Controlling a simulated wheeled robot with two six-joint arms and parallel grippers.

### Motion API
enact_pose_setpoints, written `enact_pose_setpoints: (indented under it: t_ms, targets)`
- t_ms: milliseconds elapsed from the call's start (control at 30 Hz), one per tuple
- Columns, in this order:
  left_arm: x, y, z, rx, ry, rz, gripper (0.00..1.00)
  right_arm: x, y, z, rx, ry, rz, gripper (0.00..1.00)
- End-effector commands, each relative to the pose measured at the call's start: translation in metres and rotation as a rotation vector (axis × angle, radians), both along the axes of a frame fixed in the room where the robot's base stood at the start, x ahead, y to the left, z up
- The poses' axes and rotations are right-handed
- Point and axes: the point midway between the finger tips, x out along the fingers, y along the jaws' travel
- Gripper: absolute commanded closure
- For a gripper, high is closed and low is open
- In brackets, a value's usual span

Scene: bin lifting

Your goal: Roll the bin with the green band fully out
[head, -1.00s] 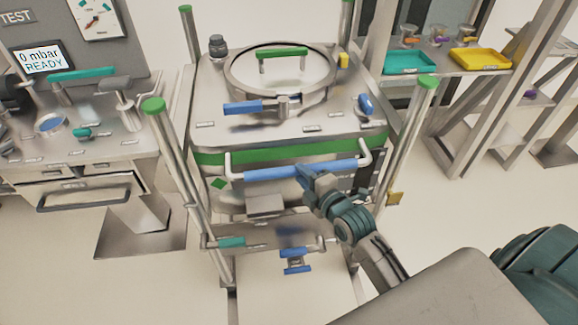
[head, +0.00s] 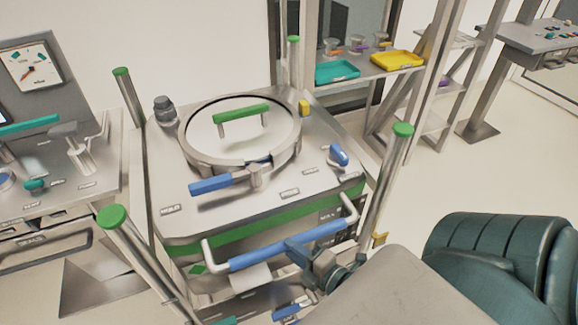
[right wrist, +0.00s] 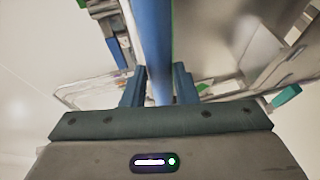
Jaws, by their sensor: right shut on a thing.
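The bin with the green band (head: 270,230) is a steel box with a round lid (head: 240,130) bearing a green handle (head: 240,113). It stands between several upright posts with green caps. Its front bar handle has a blue grip (head: 285,245). My right gripper (head: 298,250) is at the middle of this blue grip and shut on it. In the right wrist view the blue bar (right wrist: 150,35) runs between the two fingers of my right gripper (right wrist: 158,85). The bin's lower part is mostly hidden by my arm and the picture edge. My left gripper is not in view.
The front left post (head: 112,218) and front right post (head: 402,132) flank the bin closely. A bench with a gauge (head: 30,68) stands at left. A shelf holds a teal tray (head: 337,72) and a yellow tray (head: 398,60). Light floor (head: 460,170) is open at right.

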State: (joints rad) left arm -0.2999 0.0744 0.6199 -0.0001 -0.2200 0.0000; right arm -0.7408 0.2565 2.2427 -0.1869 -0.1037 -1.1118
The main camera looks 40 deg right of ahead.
Motion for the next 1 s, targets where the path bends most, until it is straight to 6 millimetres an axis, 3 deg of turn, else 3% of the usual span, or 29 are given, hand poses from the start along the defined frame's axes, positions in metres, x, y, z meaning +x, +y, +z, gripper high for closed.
enact_pose_setpoints:
  t_ms: [33, 467, 500, 600, 1000]
  targets:
    - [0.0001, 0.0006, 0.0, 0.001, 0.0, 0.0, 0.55, -0.003, -0.0011, -0.0066, -0.004, 0.016, -0.005, 1.0]
    - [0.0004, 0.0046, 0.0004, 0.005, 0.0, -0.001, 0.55, -0.0066, 0.0003, -0.0066, -0.002, 0.013, -0.004, 1.0]
    - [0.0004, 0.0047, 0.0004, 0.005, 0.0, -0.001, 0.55, -0.0066, 0.0003, -0.0067, -0.002, 0.013, -0.004, 0.72]
    - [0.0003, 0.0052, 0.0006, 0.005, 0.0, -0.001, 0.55, -0.0067, 0.0003, -0.0066, -0.002, 0.013, -0.004, 0.52]
    - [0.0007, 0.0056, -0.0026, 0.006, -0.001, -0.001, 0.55, -0.0082, 0.0008, -0.0037, -0.005, 0.006, 0.0, 0.52]
